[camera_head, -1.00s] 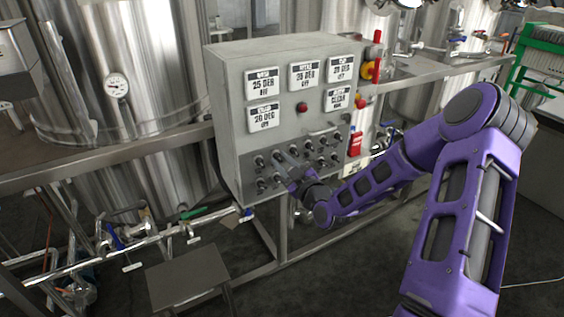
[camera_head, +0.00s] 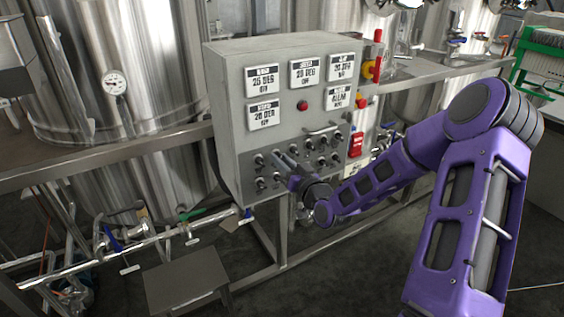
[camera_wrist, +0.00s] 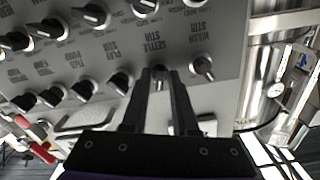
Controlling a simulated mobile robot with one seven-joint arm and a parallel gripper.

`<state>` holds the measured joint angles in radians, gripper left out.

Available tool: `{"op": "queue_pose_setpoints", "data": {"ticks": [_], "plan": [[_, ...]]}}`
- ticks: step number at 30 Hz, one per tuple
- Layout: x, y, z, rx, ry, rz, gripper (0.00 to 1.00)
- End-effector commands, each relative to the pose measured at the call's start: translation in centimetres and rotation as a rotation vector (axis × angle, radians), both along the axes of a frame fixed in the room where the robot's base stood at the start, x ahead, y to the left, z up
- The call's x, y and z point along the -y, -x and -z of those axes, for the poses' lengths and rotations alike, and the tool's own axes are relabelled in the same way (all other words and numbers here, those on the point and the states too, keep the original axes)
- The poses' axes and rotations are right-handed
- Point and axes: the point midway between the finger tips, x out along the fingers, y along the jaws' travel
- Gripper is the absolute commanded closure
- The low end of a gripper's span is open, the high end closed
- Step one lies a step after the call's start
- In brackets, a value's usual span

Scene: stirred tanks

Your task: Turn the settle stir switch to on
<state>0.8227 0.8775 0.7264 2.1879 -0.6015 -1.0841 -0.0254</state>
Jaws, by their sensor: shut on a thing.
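The settle stir switch (camera_wrist: 160,73) is a small knob on the grey panel, by a printed label reading SETTLE STIR in the wrist view. My gripper (camera_wrist: 160,78) is shut on it, one finger on each side. The fingers hide much of the knob, so its pointing direction is unclear. In the head view my gripper (camera_head: 283,163) reaches the lower left of the control box (camera_head: 225,110), among two rows of knobs.
A neighbouring knob (camera_wrist: 203,68), by the WASH STIR label, sits close to the right finger in the wrist view. Several more knobs lie to the left. A red button (camera_head: 302,106) and several label screens are above. A steel tank (camera_head: 110,60) stands left.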

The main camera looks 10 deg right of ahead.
Motion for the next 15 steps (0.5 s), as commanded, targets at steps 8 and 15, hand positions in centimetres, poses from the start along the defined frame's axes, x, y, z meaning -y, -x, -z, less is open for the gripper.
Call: {"op": "queue_pose_setpoints", "data": {"ticks": [8, 15], "plan": [[-0.01, 0.05, 0.08, -0.052, -0.154, 0.000, 1.00], [-0.03, 0.05, 0.06, -0.073, -0.218, -0.001, 1.00]]}}
